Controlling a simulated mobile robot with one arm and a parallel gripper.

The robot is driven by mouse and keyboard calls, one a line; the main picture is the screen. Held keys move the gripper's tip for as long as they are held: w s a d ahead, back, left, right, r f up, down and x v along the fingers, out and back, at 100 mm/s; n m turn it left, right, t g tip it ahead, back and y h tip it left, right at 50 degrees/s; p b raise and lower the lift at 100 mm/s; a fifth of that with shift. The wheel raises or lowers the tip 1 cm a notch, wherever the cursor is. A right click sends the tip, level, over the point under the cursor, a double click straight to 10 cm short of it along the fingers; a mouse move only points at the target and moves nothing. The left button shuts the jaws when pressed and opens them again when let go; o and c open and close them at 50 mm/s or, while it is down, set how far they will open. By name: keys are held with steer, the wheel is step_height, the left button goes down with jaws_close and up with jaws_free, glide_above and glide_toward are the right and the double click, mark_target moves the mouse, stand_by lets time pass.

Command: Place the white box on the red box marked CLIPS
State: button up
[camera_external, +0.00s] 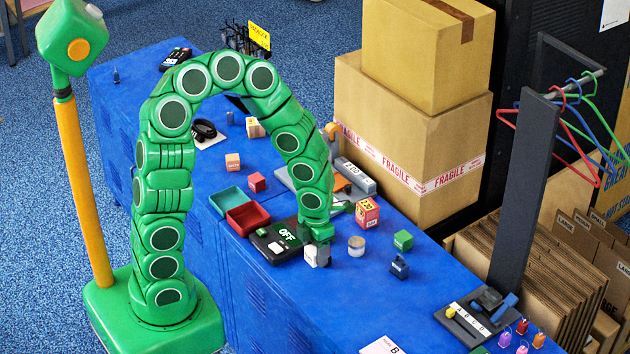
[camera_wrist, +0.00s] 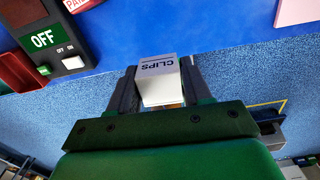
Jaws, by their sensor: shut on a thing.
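In the external view the white box (camera_external: 311,257) is in my gripper (camera_external: 318,246), at the right end of the black OFF switch panel. I cannot tell whether it touches the table. A red box (camera_external: 368,214) with a yellow label stands to the right of my gripper. A smaller red box (camera_external: 256,182) stands farther back, left of the arm. I cannot read CLIPS on either red box.
The black OFF panel (camera_external: 262,240) lies beside my gripper. A round tin (camera_external: 356,246), a green box (camera_external: 403,240) and a dark blue padlock-like object (camera_external: 399,266) stand to the right. Teal (camera_external: 227,202) and red (camera_external: 247,217) trays lie left. Large cartons (camera_external: 410,130) stand behind.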

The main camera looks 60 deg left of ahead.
steer(key=w+a+r+n, duration=0.4)
steer(key=w+a+n, duration=0.3)
steer(key=w+n, duration=0.15)
steer(key=w+a+r+n, duration=0.3)
steer(key=w+a+n, duration=0.4)
steer(key=n, duration=0.3)
glide_above(367, 204)
steer(key=s, duration=0.1)
steer(key=f, duration=0.8)
steer(key=shift+s, duration=0.2)
steer(key=shift+w+f, duration=0.35)
steer(key=shift+f, duration=0.25)
steer(key=shift+w+f, duration=0.35)
steer(key=shift+f, duration=1.5)
steer(key=shift+f, duration=0.1)
steer(key=o, duration=1.1)
steer(key=shift+c, duration=0.2)
